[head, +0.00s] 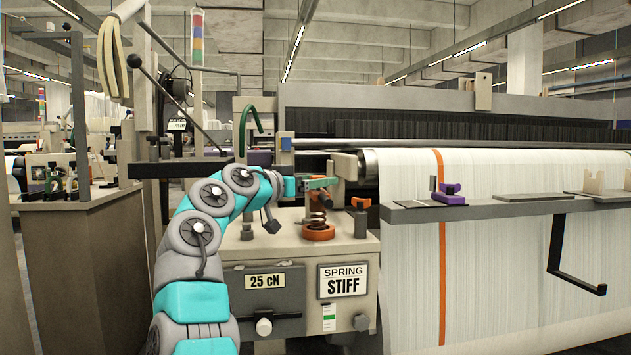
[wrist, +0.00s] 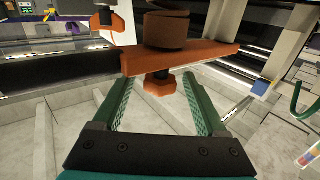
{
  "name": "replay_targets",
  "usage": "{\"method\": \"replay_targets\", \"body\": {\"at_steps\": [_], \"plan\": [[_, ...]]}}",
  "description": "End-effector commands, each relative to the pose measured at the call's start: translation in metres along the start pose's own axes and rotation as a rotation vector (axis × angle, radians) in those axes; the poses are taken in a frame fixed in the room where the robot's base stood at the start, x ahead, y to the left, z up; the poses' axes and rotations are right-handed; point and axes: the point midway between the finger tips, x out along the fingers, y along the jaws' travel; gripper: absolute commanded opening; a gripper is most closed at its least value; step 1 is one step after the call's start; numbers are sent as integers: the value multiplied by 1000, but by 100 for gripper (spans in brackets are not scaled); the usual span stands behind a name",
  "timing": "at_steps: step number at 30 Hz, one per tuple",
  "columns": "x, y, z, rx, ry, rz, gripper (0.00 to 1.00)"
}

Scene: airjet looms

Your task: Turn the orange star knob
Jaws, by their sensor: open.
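The orange star knob (wrist: 160,84) shows in the wrist view on a short dark stem against a wide orange bar (wrist: 190,57). My gripper (wrist: 156,90) is open, with its two green fingers on either side of the knob. Gaps show between the fingers and the knob. The wrist view appears upside down. In the head view, my gripper (head: 322,183) is at the top of a dark spring (head: 318,217) that stands on an orange ring (head: 318,232). My fingers largely hide the knob there.
A smaller orange-topped post (head: 361,204) stands just right of the spring. The box below carries a "SPRING STIFF" sign (head: 343,281) and a "25 cN" label (head: 265,281). A green hook (head: 250,125) rises behind my arm. A shelf (head: 480,209) and white warp sheet lie right.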

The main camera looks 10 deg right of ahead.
Motion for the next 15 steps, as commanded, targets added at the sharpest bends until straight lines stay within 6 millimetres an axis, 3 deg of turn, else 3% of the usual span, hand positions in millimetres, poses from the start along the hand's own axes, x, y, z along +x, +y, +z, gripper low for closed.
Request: {"method": "replay_targets", "body": {"at_steps": [3, 15], "plan": [[0, 0, 0, 0, 0, 0, 75], [0, 0, 0, 0, 0, -1, 30]]}}
